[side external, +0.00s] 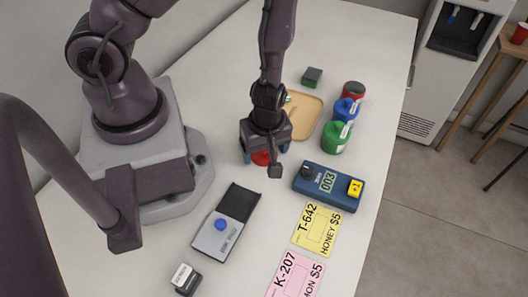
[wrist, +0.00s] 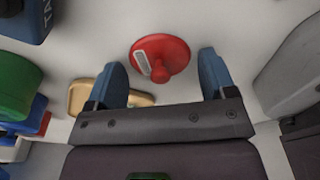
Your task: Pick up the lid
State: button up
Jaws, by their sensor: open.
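A round red lid (wrist: 172,50) with a central knob and a pale label lies on the white counter. In the wrist view it is at upper middle, between and just beyond my blue fingertips. In the side view only a red sliver of it (side external: 261,158) shows beneath my gripper. My gripper (wrist: 160,72) is open and empty, with one finger to each side of the lid. It points down over the counter in the side view (side external: 262,156). The height gap between fingers and lid is hard to tell.
Jars with red (side external: 353,89), blue (side external: 346,108) and green (side external: 336,136) tops stand right of my gripper. A tan tray (side external: 312,108) lies behind it. A blue counter device (side external: 327,184), a grey-black scale-like device (side external: 222,226) and yellow (side external: 317,229) and pink (side external: 296,274) cards lie in front.

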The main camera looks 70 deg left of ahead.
grip_shut()
jog(key=shift+s, duration=0.1)
dwell(0.4)
